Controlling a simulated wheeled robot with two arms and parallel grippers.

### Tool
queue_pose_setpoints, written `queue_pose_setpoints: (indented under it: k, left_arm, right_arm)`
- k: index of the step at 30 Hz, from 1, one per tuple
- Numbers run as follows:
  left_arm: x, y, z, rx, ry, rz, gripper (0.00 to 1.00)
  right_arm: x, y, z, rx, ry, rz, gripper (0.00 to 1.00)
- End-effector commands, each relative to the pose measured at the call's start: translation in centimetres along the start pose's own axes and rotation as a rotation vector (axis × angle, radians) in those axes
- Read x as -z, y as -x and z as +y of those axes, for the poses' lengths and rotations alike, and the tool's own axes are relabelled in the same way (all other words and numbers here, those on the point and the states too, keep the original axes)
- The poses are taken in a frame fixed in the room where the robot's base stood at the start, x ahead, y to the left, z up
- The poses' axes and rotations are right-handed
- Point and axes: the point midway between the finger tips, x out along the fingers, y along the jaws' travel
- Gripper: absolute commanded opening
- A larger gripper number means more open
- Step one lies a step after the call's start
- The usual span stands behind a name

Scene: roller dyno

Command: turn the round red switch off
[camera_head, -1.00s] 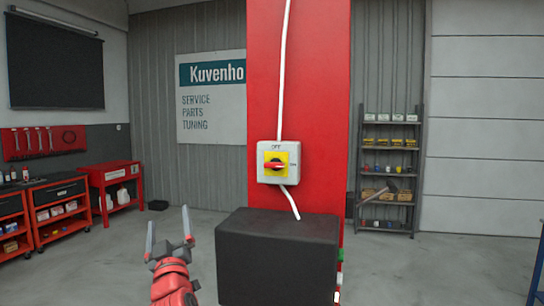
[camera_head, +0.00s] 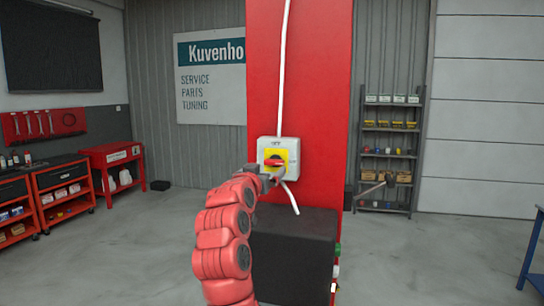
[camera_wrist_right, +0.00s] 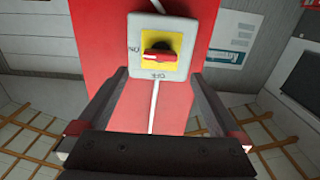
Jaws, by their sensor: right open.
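The round red switch (camera_head: 273,162) sits on a yellow plate in a pale box (camera_head: 291,148) on a red pillar (camera_head: 315,100). OFF is printed at the box's top in the head view. The red handle lies horizontal, in line with the ON mark; the right wrist view shows this upside down, with the handle (camera_wrist_right: 157,56) level and ON at left. My right gripper (camera_head: 270,173) is open at the lower part of the box, partly hiding it. In the wrist view its fingers (camera_wrist_right: 158,78) stand apart on either side of the box's lower edge, empty. My left gripper does not show.
A white cable (camera_head: 282,80) runs down to the box and out below it. A black block (camera_head: 295,250) stands below the switch, beside my right arm. Red workbenches (camera_head: 62,190) are at the left and a shelf (camera_head: 388,150) is at the back right.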

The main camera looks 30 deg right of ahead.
Motion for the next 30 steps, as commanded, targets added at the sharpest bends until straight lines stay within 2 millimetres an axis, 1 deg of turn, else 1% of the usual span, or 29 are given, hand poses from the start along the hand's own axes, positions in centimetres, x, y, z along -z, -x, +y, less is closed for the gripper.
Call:
queue_pose_setpoints:
  k: [1, 3, 6, 12, 18, 26, 28, 30]
  left_arm:
    - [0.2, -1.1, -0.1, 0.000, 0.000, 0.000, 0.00]
    - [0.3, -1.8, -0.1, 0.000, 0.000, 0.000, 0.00]
    - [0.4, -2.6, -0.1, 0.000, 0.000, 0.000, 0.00]
    - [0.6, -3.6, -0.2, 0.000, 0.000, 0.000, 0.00]
    - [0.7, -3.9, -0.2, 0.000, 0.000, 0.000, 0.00]
    - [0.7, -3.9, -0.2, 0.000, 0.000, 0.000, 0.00]
    - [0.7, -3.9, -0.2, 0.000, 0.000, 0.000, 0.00]
    - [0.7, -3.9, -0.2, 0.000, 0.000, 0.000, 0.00]
  right_arm:
    - [0.6, -1.1, 0.1, -0.001, 0.001, 0.000, 1.00]
    - [0.4, -2.7, 0.1, -0.002, 0.002, -0.005, 1.00]
    - [0.5, -4.3, 0.0, -0.001, 0.001, -0.003, 1.00]
    - [0.4, -6.7, 0.0, -0.001, -0.001, 0.002, 1.00]
    - [0.2, -7.7, 0.0, 0.000, -0.001, 0.003, 1.00]
    - [0.1, -7.8, 0.0, 0.001, -0.001, 0.004, 1.00]
    - [0.1, -7.7, 0.0, 0.001, -0.001, 0.004, 0.91]
    - [0.1, -7.7, 0.0, 0.001, -0.001, 0.004, 0.78]
